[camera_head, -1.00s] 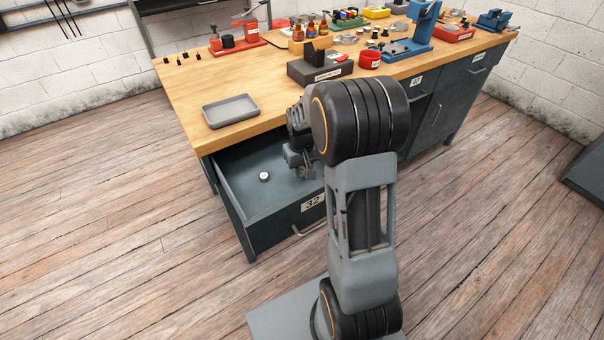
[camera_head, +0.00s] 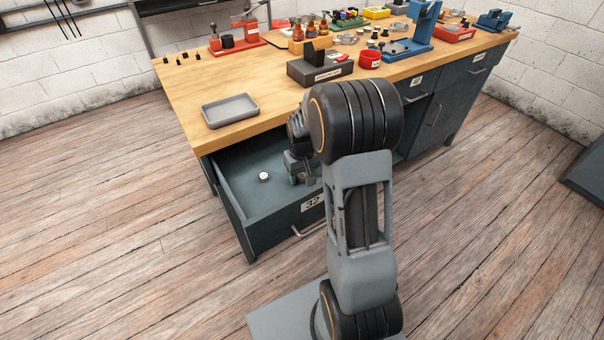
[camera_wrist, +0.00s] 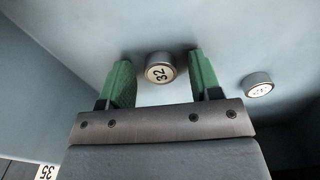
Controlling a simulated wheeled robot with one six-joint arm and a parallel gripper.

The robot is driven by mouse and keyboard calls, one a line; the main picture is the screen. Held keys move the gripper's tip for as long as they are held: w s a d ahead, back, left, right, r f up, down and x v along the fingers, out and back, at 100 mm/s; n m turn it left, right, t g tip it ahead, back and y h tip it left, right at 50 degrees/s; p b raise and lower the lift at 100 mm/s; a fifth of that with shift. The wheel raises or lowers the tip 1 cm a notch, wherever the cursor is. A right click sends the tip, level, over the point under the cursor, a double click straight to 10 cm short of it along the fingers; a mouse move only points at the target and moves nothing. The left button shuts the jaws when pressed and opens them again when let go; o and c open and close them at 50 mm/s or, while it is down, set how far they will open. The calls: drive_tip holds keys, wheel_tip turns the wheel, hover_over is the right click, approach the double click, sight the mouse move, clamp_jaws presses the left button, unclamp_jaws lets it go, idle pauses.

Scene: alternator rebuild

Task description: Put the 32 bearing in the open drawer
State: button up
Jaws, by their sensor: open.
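The open drawer (camera_head: 272,226), labelled 32, is pulled out at the near left of the bench in the head view. My gripper (camera_head: 304,180) is down inside it, partly hidden by my arm. In the wrist view my gripper (camera_wrist: 159,62) is open, with green fingertips apart. The round bearing marked 32 (camera_wrist: 160,70) is between the fingertips, seemingly on the drawer floor, with gaps showing on both sides. A second round part (camera_wrist: 257,85) lies to the right; its marking is unclear. One round part (camera_head: 264,176) shows in the drawer in the head view, left of my gripper.
A grey tray (camera_head: 230,111) sits on the bench top above the drawer. A dark block with a label (camera_head: 320,69) and a red cup (camera_head: 370,59) stand farther right. The drawer's left part is mostly clear.

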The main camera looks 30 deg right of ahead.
sight(302, 176)
wheel_tip(302, 176, up, 12)
drive_tip(key=p, duration=0.2)
drive_tip(key=s+a+r+t, duration=0.1)
drive_tip(key=s+a, duration=0.2)
drive_tip(key=s, duration=0.2)
drive_tip(key=s+a+r+t, duration=0.1)
drive_tip(key=s+a, duration=0.1)
drive_tip(key=s, duration=0.3)
drive_tip(key=s+a+r, duration=0.2)
drive_tip(key=s+a, duration=0.1)
drive_tip(key=s, duration=0.2)
drive_tip(key=shift+a+t, duration=0.35)
drive_tip(key=shift+t, duration=0.05)
drive_tip(key=shift+s+a+f, duration=0.15)
drive_tip(key=shift+s+f, duration=0.05)
drive_tip(key=shift+s, duration=0.2)
